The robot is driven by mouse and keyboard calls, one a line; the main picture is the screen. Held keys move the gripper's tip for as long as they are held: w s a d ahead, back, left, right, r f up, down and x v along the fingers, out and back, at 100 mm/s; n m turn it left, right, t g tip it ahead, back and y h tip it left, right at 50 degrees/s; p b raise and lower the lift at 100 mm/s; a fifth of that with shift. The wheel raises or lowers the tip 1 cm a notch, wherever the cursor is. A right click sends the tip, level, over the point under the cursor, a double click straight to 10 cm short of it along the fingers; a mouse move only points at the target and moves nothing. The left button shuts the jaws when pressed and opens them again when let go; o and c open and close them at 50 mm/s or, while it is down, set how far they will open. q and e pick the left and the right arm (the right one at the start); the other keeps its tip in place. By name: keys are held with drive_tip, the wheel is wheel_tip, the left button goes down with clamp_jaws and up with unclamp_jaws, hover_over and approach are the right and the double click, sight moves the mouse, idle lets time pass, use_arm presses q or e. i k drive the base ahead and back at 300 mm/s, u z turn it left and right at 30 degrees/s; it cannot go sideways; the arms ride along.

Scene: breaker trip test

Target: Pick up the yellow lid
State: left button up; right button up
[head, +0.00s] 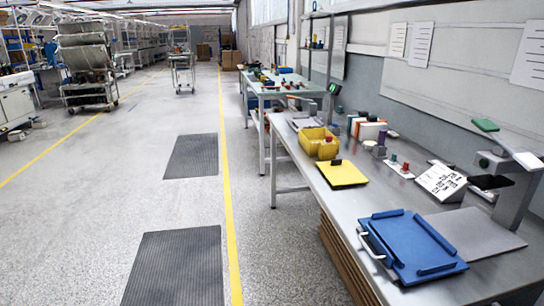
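The yellow lid (343,175) lies flat on the grey workbench (330,205), close to its left edge. It is a thin square plate with a small dark knob or handle at its far side. Neither of my grippers shows in the head view.
A blue case or tray (412,246) with a pale handle lies nearer on the bench, beside a grey mat (478,232).

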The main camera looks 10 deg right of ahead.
sight(338, 172)
drive_tip(key=u, duration=0.1)
drive_tip(key=i, duration=2)
drive_tip(key=z, duration=0.6)
